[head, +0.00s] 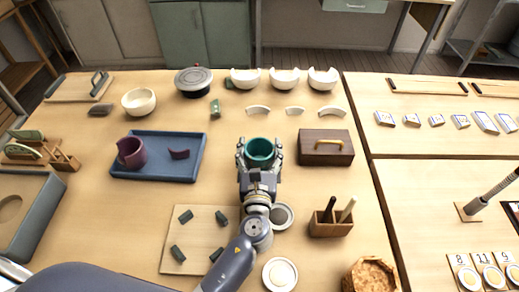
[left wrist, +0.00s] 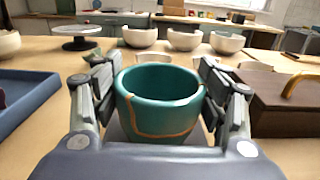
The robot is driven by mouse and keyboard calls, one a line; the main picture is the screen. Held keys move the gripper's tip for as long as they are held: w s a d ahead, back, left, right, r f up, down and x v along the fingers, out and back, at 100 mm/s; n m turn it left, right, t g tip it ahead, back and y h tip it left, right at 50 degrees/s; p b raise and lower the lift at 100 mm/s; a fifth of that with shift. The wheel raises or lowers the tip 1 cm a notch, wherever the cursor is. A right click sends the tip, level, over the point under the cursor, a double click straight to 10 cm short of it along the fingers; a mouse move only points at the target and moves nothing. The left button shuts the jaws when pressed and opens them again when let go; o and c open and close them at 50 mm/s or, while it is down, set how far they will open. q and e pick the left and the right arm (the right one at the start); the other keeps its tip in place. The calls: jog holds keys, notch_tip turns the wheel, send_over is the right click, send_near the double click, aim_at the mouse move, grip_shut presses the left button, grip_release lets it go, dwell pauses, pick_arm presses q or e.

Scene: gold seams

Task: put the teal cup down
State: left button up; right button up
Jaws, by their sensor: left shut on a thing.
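The teal cup (head: 261,150) is upright, with its open mouth facing up. In the left wrist view the cup (left wrist: 158,104) shows a gold seam running along its side. My left gripper (head: 259,156) is shut on it, with a finger on each side of the cup. The cup is over the middle of the wooden table (head: 235,185); whether its base touches the table is hidden by the gripper. My right gripper is not in view.
A blue tray (head: 160,177) with a purple broken cup (head: 131,152) lies to the left. A dark wooden box (head: 325,149) with a yellow handle stands close on the right. White broken bowls (head: 285,79) line the back. A board (head: 198,256) with several dark pads lies in front.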

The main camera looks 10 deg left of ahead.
pick_arm(q)
jog(key=shift+r, duration=0.1)
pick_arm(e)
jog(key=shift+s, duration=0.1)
pick_arm(q)
jog(key=o, duration=0.8)
jog(key=shift+o, duration=0.9)
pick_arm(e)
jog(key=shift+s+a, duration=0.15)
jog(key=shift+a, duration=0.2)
pick_arm(q)
jog(key=shift+s, duration=0.15)
jog(key=s, duration=0.3)
jog(key=s+d+b, duration=0.1)
jog(key=s, duration=0.3)
jog(key=s+d, duration=0.1)
jog(key=s, duration=0.2)
jog(key=shift+s+b, duration=0.2)
jog(key=shift+b, duration=0.2)
jog(key=shift+s+d, duration=0.2)
jog(key=shift+s, duration=0.45)
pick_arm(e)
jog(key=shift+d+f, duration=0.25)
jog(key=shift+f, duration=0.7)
